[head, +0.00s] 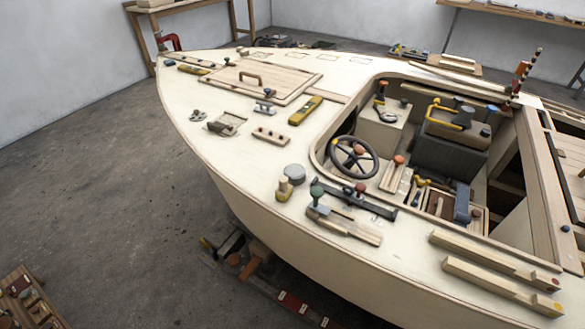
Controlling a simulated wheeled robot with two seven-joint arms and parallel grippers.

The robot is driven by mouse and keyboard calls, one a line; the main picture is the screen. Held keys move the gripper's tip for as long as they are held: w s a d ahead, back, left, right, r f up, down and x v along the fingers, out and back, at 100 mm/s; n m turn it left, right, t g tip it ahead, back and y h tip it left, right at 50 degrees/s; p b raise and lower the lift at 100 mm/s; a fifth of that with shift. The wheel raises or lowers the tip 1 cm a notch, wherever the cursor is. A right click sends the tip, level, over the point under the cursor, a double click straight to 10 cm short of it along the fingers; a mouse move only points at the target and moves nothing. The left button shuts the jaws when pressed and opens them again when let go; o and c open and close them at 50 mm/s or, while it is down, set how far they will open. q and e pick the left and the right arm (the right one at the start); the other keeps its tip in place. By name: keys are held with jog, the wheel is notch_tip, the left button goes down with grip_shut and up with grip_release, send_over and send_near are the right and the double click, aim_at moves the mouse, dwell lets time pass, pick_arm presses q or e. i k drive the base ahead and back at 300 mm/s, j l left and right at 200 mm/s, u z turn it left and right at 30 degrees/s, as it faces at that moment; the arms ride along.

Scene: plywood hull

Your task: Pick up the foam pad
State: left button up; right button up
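I cannot make out the foam pad for certain in the head view. A dark blue-grey block (462,203) stands among tools in the cockpit, but I cannot tell its material. A larger dark grey seat-like block (448,155) is behind it. Neither of my grippers is in view.
A pale plywood boat hull (240,165) fills the middle and right. Its deck carries a yellow level (305,110), a hatch panel (262,82) and wooden strips (500,285). A steering wheel (354,158) stands in the cockpit. The floor (90,170) at left is mostly clear.

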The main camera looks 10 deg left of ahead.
aim_at(284, 191)
jog(key=i+j+z, duration=0.15)
jog(key=j+z, duration=0.15)
jog(key=j, duration=0.4)
jog(key=j+z, duration=0.3)
jog(key=j, duration=0.45)
